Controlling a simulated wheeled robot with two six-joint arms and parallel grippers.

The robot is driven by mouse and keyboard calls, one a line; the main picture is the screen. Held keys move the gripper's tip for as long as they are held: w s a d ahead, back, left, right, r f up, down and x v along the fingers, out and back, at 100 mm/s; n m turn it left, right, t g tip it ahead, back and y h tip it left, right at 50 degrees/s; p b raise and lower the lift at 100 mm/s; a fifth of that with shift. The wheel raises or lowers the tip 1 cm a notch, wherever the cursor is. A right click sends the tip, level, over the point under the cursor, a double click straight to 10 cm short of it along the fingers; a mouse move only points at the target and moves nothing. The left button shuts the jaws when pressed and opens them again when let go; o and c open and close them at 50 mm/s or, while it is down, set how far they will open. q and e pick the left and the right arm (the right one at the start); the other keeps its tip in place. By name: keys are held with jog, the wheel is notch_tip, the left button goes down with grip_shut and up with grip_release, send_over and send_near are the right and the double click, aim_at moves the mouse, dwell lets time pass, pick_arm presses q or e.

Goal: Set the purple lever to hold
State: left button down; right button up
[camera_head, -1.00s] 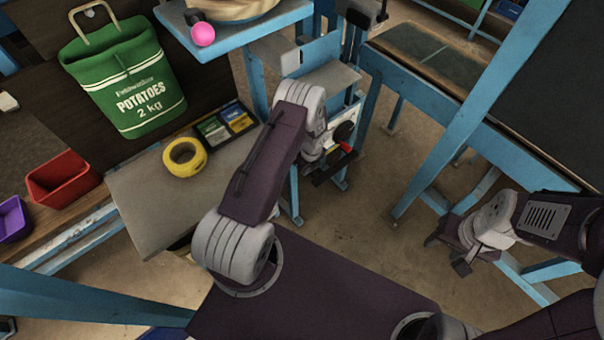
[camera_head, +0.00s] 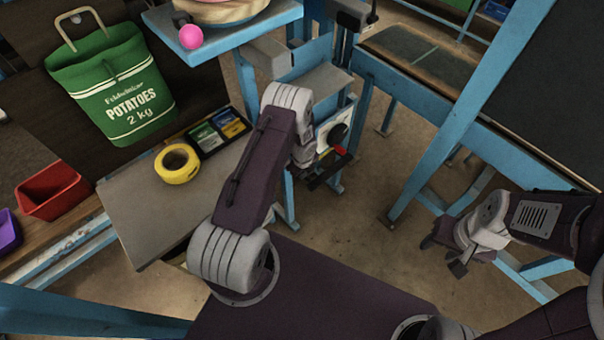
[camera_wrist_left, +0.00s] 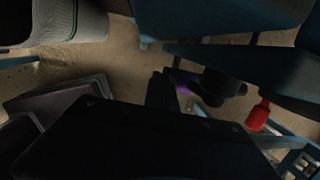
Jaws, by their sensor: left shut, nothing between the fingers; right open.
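A small purple piece, likely the lever (camera_wrist_left: 184,82), shows in the left wrist view just right of my left gripper's dark fingers (camera_wrist_left: 160,92). It is partly covered by a black round knob (camera_wrist_left: 222,83), and its setting cannot be read. In the head view the black knob (camera_head: 338,134) sits on a pale plate on a blue stand, and I cannot make out the purple lever there. My left gripper (camera_head: 322,176) is shut and empty, low in front of this plate; whether it touches the lever is unclear. My right gripper (camera_head: 445,255) is open and empty at the right.
A red handle (camera_head: 340,150) is close below the knob; it also shows in the wrist view (camera_wrist_left: 258,116). A green potato sack (camera_head: 122,95), yellow tape (camera_head: 177,164) and red bin (camera_head: 52,192) are at left.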

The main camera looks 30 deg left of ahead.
pick_arm(q)
jog(key=d+r+p, duration=0.2)
jog(key=d+r, duration=0.9)
jog(key=shift+s+d, duration=0.25)
jog(key=shift+d, duration=0.1)
